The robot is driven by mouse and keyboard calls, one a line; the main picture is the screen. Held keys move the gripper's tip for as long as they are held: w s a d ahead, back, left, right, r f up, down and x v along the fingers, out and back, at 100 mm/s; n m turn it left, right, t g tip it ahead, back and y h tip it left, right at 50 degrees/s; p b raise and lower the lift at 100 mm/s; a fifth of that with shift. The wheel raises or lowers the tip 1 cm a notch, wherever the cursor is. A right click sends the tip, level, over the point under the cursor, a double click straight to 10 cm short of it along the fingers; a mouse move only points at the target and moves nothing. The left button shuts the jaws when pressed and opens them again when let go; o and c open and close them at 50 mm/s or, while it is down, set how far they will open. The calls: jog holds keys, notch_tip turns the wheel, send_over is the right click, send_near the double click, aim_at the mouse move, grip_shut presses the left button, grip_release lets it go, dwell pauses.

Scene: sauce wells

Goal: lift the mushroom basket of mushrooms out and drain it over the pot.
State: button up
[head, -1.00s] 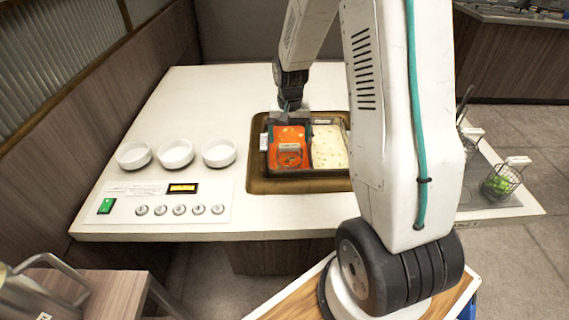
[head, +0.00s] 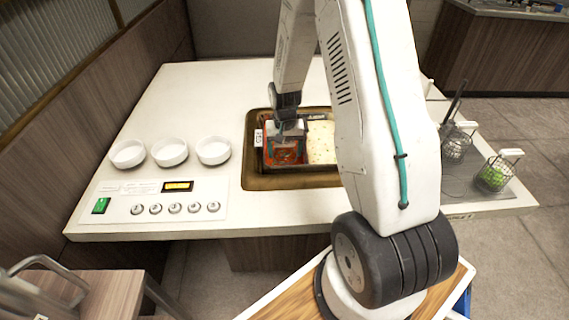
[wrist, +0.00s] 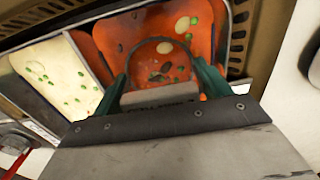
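The pot (head: 262,184) is sunk in the counter and divided, with orange-red broth (wrist: 112,38) in one compartment and pale broth (wrist: 50,80) in another. The mushroom basket (wrist: 160,42) sits low in the red broth; its round rim and some dark pieces inside show in the wrist view. Its pale grip (wrist: 160,96) lies between my fingers. My gripper (wrist: 162,88) is open, with a teal finger on each side of that grip; I cannot tell whether they touch it. In the head view, my gripper (head: 287,142) covers much of the basket.
Three white bowls (head: 169,152) stand left of the pot, behind a control panel (head: 150,202). A basket with green contents (head: 493,178) and an empty-looking wire basket (head: 455,148) stand on the right end. The counter (head: 200,90) behind the bowls is clear.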

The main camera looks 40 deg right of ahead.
jog(key=c, duration=0.4)
jog(key=shift+c, duration=0.2)
jog(key=shift+r, duration=0.15)
notch_tip(320, 180, up, 18)
